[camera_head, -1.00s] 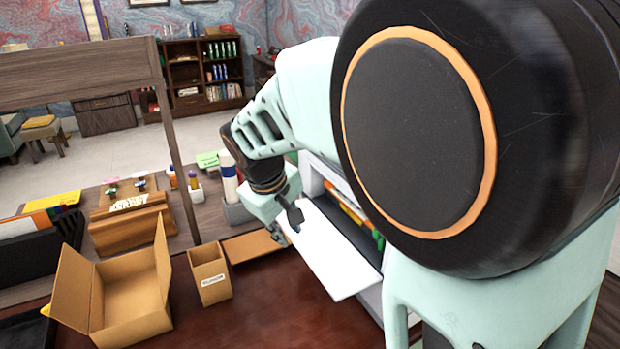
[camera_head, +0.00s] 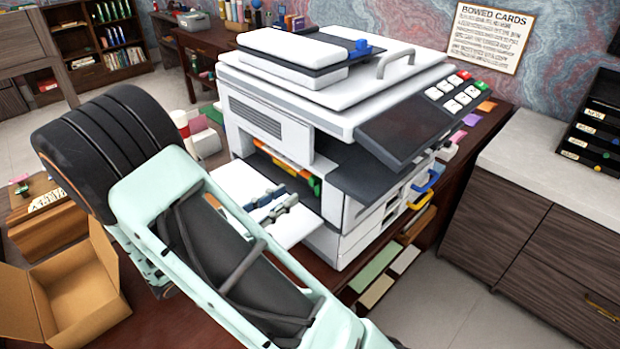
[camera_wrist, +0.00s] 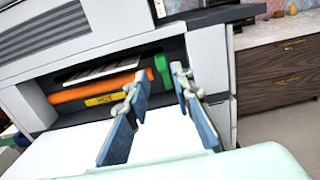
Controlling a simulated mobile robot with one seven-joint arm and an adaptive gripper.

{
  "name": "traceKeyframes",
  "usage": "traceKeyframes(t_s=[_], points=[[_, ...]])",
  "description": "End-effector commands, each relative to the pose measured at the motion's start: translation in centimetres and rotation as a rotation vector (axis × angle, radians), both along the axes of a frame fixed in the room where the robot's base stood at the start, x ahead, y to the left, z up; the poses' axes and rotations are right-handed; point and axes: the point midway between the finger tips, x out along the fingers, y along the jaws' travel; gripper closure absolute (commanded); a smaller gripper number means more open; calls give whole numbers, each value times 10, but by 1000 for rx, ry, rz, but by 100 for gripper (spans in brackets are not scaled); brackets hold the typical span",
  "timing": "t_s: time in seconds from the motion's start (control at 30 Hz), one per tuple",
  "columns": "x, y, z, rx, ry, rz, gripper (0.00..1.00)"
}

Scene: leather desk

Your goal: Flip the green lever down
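The green lever (camera_head: 316,186) is at the right end of the open compartment in the front of a white printer (camera_head: 270,115). In the wrist view the green lever (camera_wrist: 162,70) looks upright, beside the orange roller (camera_wrist: 95,90) with a yellow label. My gripper (camera_head: 272,203) is over the white fold-down door (camera_head: 228,180), in front of the compartment. In the wrist view my gripper (camera_wrist: 158,88) is open and empty, its two fingers apart and pointing at the opening. The lever appears between and beyond the fingertips, with no contact visible. Its lower part is unclear.
The printer's dark output tray and control panel (camera_head: 405,130) jut out right of the opening. An open cardboard box (camera_head: 75,290) stands on the desk at left. Coloured handles (camera_head: 428,182) are on the printer's right side.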

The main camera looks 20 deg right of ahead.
Motion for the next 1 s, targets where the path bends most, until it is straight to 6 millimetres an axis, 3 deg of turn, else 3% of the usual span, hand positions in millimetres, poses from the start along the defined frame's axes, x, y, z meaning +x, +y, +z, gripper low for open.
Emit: traceKeyframes(t_s=[0.3, 0.5, 0.87, 1.0], points=[[22, -57, 1, 2, 0, -6, 78], [31, -79, 0, 4, -1, -4, 78], [34, -85, 0, 4, -2, -3, 78], [34, -85, 0, 4, -2, -3, 90]])
